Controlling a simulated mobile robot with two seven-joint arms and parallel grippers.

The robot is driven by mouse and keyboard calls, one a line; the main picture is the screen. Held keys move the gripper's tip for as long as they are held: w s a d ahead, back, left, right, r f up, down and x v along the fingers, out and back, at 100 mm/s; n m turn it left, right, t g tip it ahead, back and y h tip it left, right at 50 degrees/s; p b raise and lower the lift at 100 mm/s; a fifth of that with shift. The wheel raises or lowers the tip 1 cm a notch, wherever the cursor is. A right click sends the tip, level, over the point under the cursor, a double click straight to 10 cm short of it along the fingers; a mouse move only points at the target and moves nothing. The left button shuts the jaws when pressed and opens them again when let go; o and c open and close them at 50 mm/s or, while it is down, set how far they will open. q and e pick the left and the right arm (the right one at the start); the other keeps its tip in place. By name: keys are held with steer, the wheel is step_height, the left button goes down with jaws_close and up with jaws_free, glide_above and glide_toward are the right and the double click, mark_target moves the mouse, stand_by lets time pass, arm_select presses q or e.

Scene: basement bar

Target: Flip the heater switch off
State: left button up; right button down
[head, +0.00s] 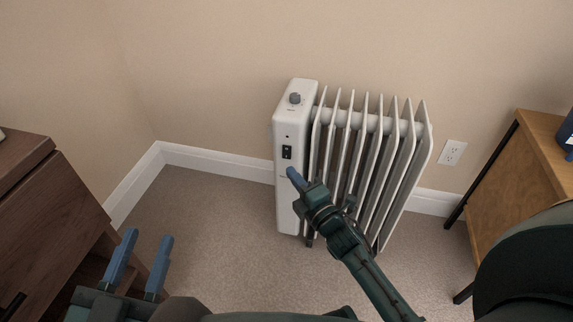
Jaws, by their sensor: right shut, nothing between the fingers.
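A white oil-filled heater (292,205) with several upright fins stands on the carpet near the back wall. Its black switch (287,152) is on the front panel, below a small dark dot and a grey knob (295,98) on top. My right gripper (291,172) is shut and empty, its blue fingertips just below the switch in the picture. I cannot tell whether it touches the panel. My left gripper (141,258) is open and empty at the lower left, well away from the heater. The switch is too small to read its position.
A dark wooden cabinet (45,215) stands at the left. A lighter wooden table (520,190) with black legs stands at the right. A wall outlet (452,152) is right of the heater. The carpet (210,215) left of the heater is clear.

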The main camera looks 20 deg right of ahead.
steer(key=p+v, duration=0.1)
steer(key=v, duration=0.5)
steer(key=shift+r, duration=0.55)
steer(key=shift+s+d, duration=0.1)
steer(key=shift+d, duration=0.05)
